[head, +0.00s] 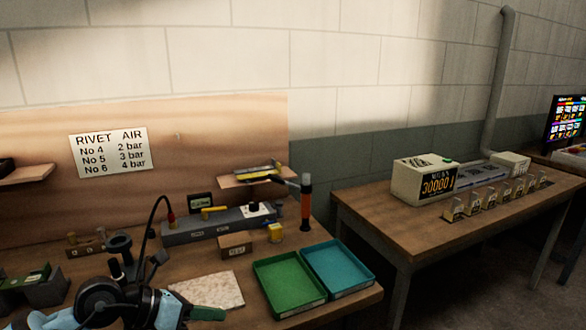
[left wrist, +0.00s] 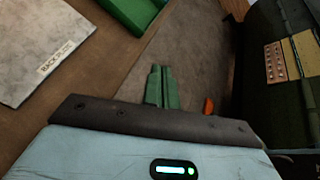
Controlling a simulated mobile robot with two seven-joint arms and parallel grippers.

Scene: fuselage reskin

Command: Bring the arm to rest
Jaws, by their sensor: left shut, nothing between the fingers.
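My left arm reaches in at the lower left of the head view. Its left gripper (head: 208,313) has green fingers and is low over the front of the workbench, just in front of a pale speckled pad (head: 208,290). In the left wrist view the two green fingers (left wrist: 161,86) lie side by side, shut, with nothing between them. They show against the floor past the bench edge. My right gripper is in neither view.
A green tray (head: 287,285) and a teal tray (head: 337,268) stand right of the gripper. A second table (head: 420,225) holds a counter box (head: 424,180).

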